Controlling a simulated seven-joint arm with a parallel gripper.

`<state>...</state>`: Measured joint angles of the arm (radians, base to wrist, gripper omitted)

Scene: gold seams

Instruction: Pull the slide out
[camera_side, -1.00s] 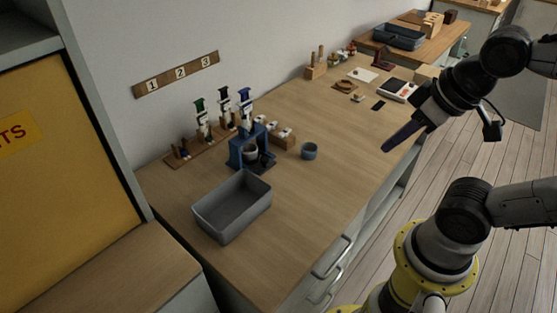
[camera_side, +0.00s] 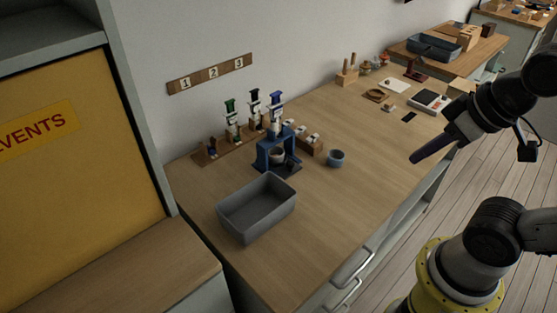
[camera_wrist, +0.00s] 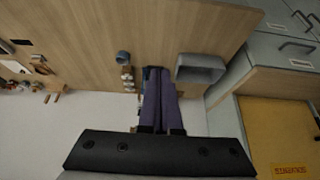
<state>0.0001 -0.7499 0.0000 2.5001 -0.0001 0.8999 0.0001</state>
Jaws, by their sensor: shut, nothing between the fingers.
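A blue stand (camera_side: 277,153) is on the bench behind the grey tray. It has a pale cup inside it, a white and blue upright piece on top, and a dark part (camera_side: 292,165) sticking out at its front right. I cannot tell for sure which part is the slide. My gripper (camera_side: 413,160), with long purple fingers, is shut and empty. It is well to the right of the stand, apart from it. In the wrist view, the fingers (camera_wrist: 159,72) lie together and hide most of the stand.
A grey tray (camera_side: 233,221) is in front of the stand and a small blue-grey cup (camera_side: 336,159) is to its right. Wooden racks with several upright pieces stand by the wall under a 1-2-3 board (camera_side: 210,75). The bench's middle is clear.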

